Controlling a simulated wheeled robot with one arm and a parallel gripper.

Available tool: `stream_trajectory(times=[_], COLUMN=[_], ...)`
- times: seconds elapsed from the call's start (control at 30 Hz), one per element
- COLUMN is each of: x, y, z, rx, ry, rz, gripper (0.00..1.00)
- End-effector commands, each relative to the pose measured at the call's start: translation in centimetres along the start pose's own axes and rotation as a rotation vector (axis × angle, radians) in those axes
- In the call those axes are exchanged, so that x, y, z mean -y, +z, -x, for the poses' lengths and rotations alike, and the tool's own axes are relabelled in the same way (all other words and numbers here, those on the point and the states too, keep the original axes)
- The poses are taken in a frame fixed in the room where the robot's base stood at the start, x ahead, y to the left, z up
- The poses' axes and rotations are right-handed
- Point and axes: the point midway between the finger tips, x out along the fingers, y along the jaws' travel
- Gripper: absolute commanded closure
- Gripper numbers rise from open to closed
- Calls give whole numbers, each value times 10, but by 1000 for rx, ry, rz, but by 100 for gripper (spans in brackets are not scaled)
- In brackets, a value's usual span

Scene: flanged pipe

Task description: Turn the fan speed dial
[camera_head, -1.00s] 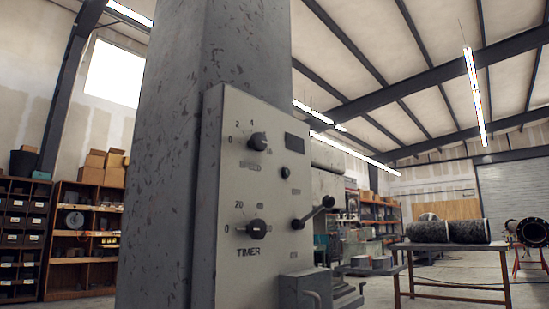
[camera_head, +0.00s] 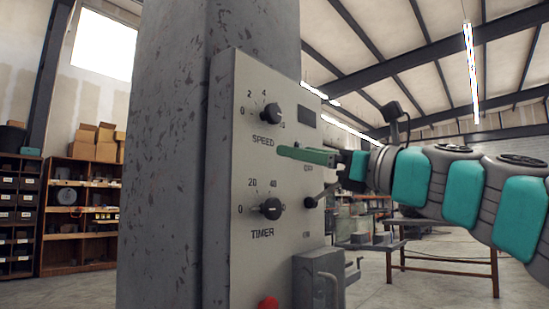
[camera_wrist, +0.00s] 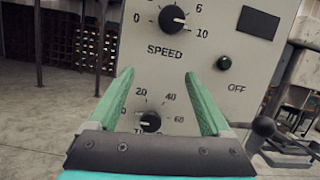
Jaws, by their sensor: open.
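The speed dial (camera_head: 271,113) is a black knob on the upper part of a grey control panel (camera_head: 228,200), with numbers around it and the word SPEED below. In the wrist view the speed dial (camera_wrist: 172,18) is near the top, beyond and above the fingertips. My gripper (camera_head: 288,151) has green fingers and reaches in from the right, just below the speed dial. In the wrist view my gripper (camera_wrist: 160,76) is open, with nothing between its fingers touching them. The timer dial (camera_head: 271,208) is below; it shows between the fingers in the wrist view (camera_wrist: 150,122).
A small dark display (camera_wrist: 257,22) and a round button (camera_wrist: 224,62) marked OFF are right of the speed dial. A red button (camera_head: 268,303) is low on the panel. Shelves (camera_head: 80,215) stand at far left.

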Motion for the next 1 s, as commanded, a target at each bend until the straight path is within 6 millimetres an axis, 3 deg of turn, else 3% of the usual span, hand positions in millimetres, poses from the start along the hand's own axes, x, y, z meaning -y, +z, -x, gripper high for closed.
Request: stream_trajectory(times=[0.03, 0.1, 0.2, 0.7, 1.0], x=[6, 10, 12, 13, 12], y=[20, 38, 49, 57, 57], z=[4, 7, 6, -59, -68], rx=[47, 92, 118, 117, 116], ry=[-7, -9, -9, -11, -9], rz=[-41, -88, -115, -113, -115], gripper=[18, 18, 18, 18, 18])
